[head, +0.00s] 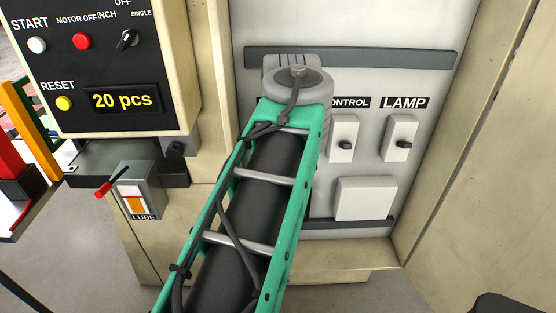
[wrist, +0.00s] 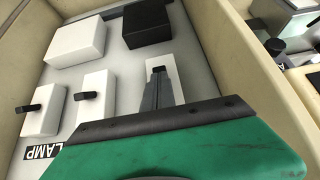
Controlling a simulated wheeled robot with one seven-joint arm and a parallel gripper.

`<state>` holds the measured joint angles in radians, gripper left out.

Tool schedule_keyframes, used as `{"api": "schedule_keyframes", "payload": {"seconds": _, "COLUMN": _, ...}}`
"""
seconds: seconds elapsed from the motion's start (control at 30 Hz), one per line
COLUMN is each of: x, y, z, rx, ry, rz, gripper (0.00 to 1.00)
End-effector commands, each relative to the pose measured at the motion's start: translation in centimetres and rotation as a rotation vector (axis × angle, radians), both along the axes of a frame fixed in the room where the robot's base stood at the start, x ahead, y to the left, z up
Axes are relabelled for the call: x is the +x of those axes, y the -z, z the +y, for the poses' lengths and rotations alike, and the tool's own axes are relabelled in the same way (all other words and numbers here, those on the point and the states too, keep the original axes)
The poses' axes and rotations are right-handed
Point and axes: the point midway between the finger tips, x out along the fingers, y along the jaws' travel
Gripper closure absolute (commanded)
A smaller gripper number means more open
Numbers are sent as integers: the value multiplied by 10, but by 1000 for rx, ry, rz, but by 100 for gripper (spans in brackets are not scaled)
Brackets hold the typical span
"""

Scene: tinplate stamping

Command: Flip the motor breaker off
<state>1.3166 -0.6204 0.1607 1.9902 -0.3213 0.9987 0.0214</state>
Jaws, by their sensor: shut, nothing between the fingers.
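The motor breaker is hidden behind my arm in the head view. In the wrist view, a white breaker (wrist: 174,78) at the right of the row, with its label out of sight, is likely the motor breaker. My gripper (wrist: 157,76) is shut and empty, its grey fingers directly in front of that breaker's face. A small dark piece shows at the fingertips; I cannot tell whether it is the lever, which way it points, or whether the fingers touch it. The head view does not show the fingers.
The control breaker (head: 343,138) and lamp breaker (head: 400,138) sit beside it, both levers pointing right in the head view. A blank white box (head: 365,198) is below them. Cabinet side walls (head: 460,150) flank the panel. The press control box (head: 110,70) and lube unit (head: 138,190) stand at left.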

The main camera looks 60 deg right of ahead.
Motion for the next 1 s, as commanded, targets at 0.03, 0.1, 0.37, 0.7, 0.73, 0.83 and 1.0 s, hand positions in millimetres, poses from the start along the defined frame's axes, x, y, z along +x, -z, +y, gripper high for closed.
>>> {"api": "schedule_keyframes", "payload": {"seconds": 0.03, "x": -2, "y": 16, "z": 2, "rx": -40, "ry": 6, "rz": -24, "gripper": 100}}
{"api": "schedule_keyframes", "payload": {"seconds": 0.1, "x": -2, "y": 18, "z": 3, "rx": -97, "ry": 5, "rz": -58, "gripper": 100}}
{"api": "schedule_keyframes", "payload": {"seconds": 0.37, "x": 1, "y": 4, "z": 3, "rx": -89, "ry": -3, "rz": -57, "gripper": 100}}
{"api": "schedule_keyframes", "payload": {"seconds": 0.7, "x": 8, "y": -1, "z": -8, "rx": -88, "ry": -4, "rz": -56, "gripper": 100}}
{"api": "schedule_keyframes", "payload": {"seconds": 0.73, "x": 9, "y": -1, "z": -9, "rx": -88, "ry": -4, "rz": -56, "gripper": 100}}
{"api": "schedule_keyframes", "payload": {"seconds": 0.83, "x": 9, "y": -1, "z": -9, "rx": -88, "ry": -3, "rz": -55, "gripper": 100}}
{"api": "schedule_keyframes", "payload": {"seconds": 1.0, "x": 9, "y": -1, "z": -9, "rx": -88, "ry": -3, "rz": -55, "gripper": 100}}
